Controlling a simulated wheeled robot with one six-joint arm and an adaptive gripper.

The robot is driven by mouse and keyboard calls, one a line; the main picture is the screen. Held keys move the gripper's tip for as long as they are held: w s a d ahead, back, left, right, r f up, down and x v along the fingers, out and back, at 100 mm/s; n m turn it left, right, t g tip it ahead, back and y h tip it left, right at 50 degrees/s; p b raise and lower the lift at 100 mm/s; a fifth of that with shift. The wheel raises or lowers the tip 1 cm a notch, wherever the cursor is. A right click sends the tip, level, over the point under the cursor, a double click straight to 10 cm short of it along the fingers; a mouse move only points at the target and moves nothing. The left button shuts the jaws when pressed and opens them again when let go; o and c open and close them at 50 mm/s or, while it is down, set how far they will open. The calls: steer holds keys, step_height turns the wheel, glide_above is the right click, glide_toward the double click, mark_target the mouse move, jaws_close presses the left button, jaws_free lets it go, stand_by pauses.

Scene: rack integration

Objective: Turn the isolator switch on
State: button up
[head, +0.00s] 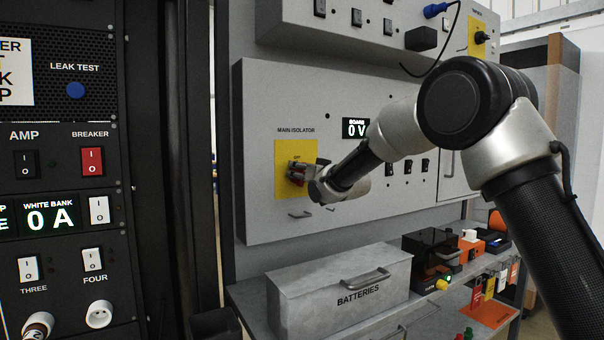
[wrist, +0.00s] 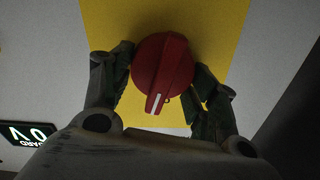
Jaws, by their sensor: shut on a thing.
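The main isolator switch is a red rotary knob (wrist: 162,72) on a yellow plate (wrist: 212,25), with a white pointer mark on its handle. In the head view the yellow plate (head: 282,160) sits under the label "MAIN ISOLATOR" on the grey panel, and the red knob (head: 297,172) is partly hidden by my gripper. My gripper (head: 307,173) is at the knob. In the wrist view its two fingers (wrist: 163,88) lie on either side of the knob and are shut on it. The white mark points toward the gripper's palm in that view.
A display (head: 356,128) right of the isolator reads 0 V. A grey batteries box (head: 340,290) stands on the shelf below. A dark rack (head: 70,200) with switches is at the left. Another grey box (head: 340,40) juts out above the panel.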

steer(key=m, duration=0.3)
steer(key=shift+d+f+m, duration=0.1)
steer(key=shift+m, duration=0.3)
steer(key=m, duration=0.3)
steer(key=shift+w+d+f+m, duration=0.1)
steer(key=shift+w+m, duration=0.05)
steer(key=shift+m, duration=0.15)
steer(key=m, duration=0.3)
steer(key=shift+f+m, duration=0.15)
steer(key=shift+m, duration=0.15)
steer(key=shift+d+f+m, duration=0.1)
steer(key=shift+f+m, duration=0.05)
steer(key=shift+m, duration=1.75)
steer(key=o, duration=1)
steer(key=shift+c, duration=0.2)
